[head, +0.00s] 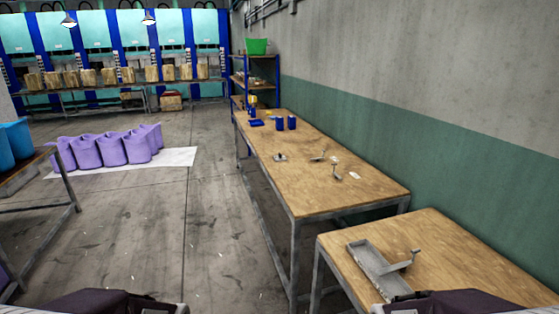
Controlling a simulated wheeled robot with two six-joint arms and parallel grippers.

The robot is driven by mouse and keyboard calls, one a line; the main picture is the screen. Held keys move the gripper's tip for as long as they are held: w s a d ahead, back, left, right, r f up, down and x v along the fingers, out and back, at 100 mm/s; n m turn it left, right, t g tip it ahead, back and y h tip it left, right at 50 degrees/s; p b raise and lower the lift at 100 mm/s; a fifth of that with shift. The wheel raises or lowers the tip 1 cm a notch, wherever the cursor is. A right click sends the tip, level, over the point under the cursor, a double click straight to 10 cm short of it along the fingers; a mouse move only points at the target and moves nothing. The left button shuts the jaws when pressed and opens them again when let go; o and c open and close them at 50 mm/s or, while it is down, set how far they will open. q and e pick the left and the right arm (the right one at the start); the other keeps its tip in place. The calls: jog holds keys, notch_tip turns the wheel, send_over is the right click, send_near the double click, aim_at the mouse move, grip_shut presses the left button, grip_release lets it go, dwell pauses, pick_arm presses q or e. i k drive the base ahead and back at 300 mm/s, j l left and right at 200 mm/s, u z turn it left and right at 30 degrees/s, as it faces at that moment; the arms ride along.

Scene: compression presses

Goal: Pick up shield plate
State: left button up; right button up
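No object in view can be surely told as the shield plate. A grey metal plate-like piece (372,262) with raised edges lies on the near right wooden table (460,245). A bent grey metal part (402,262) rests across or beside its right side; I cannot tell whether they are joined. Small metal parts (338,173) lie on the longer table (310,200) behind. Neither of my grippers is in view; only dark parts of my own arms show at the bottom edge.
Blue containers (292,123) stand at the long table's far end, before a blue shelf (262,75) with a green basket (257,46). A table with blue bins (18,138) is far left. The middle floor is clear.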

aim_at(280, 158)
jog(key=i+u, duration=0.15)
jog(key=u, duration=0.35)
jog(key=i, duration=3.05)
jog(key=i+z, duration=0.15)
jog(key=i, duration=0.3)
jog(key=i+j+z, duration=0.15)
jog(key=i, duration=0.3)
jog(key=i+j+z, duration=0.15)
jog(key=i, duration=0.3)
